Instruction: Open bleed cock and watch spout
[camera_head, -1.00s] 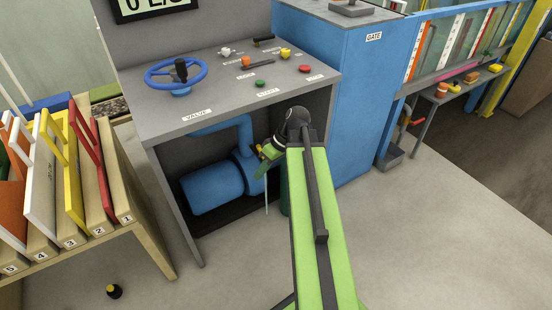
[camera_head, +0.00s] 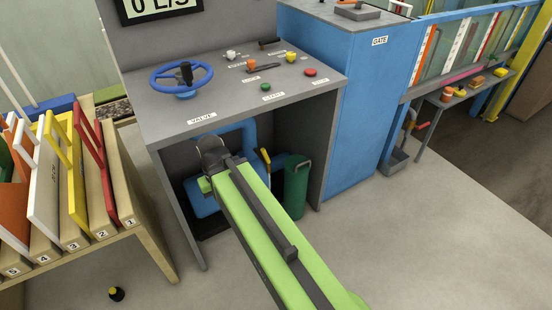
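A short yellow handle (camera_head: 265,156) stands upright in the opening under the grey console, beside the blue pump (camera_head: 203,199) and its pipe; I cannot tell whether it is the bleed cock. No flow of water is visible. My green arm reaches into the front of the opening, left of the yellow handle. My gripper is hidden behind the arm's dark joint.
A green cylinder (camera_head: 296,187) stands at the opening's right. The console (camera_head: 222,112) has a blue handwheel (camera_head: 180,76) and several buttons. A rack of numbered boards (camera_head: 122,204) is at left. A small black object (camera_head: 116,294) lies on the floor. Floor at right is clear.

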